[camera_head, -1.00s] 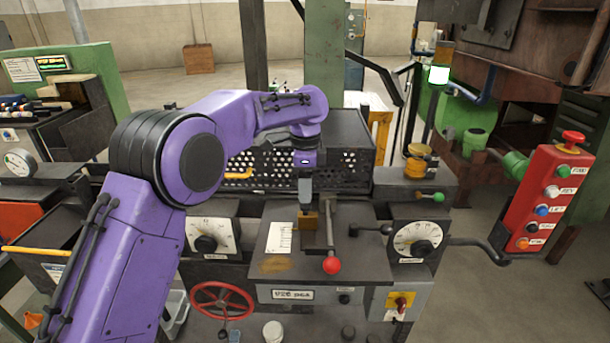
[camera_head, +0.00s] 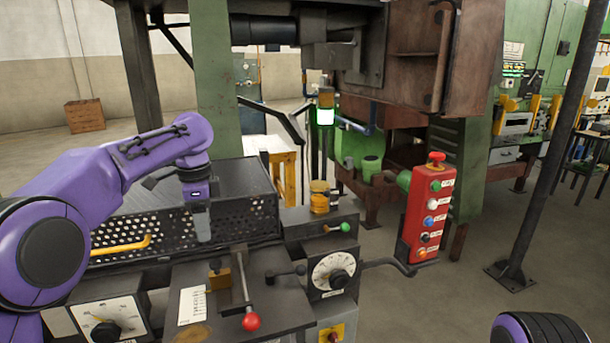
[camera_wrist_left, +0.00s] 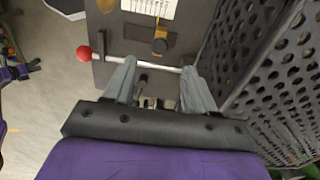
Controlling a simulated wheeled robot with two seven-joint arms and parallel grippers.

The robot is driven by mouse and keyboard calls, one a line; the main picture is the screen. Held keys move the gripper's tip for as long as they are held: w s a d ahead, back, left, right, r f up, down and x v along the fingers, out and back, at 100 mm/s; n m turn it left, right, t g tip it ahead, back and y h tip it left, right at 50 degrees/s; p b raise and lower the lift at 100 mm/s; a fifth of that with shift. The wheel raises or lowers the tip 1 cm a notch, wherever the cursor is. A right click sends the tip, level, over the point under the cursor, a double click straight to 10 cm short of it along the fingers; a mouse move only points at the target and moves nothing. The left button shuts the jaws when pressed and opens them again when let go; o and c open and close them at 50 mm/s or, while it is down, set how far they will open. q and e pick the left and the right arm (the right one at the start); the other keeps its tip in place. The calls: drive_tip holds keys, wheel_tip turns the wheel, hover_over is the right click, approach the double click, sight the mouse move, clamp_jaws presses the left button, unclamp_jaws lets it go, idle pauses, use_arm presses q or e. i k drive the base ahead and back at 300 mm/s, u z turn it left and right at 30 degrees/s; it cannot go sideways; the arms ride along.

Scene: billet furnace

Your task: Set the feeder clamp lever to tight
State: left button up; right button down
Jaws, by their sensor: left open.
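The clamp lever is a thin grey rod (camera_head: 242,285) with a red ball knob (camera_head: 251,322), on the dark plate (camera_head: 186,278) of the feeder bench. The knob points to the front; a brass-coloured block (camera_head: 219,276) sits beside the rod. My left gripper (camera_head: 204,238) hangs above and behind the block, apart from it. In the left wrist view the gripper (camera_wrist_left: 160,78) is open and empty. The rod (camera_wrist_left: 140,63) runs across in front of its fingertips, with the red knob (camera_wrist_left: 83,53) to the left. The right gripper is out of view.
A perforated black guard box (camera_head: 245,215) stands behind the plate and close to my left gripper's right side in the wrist view. A dial (camera_head: 333,271) and a small dark handle (camera_head: 286,273) are right of the lever. A red button box (camera_head: 425,215) stands further right.

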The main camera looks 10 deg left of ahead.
sight(300, 269)
drive_tip(key=k, duration=0.95)
drive_tip(key=z, duration=0.05)
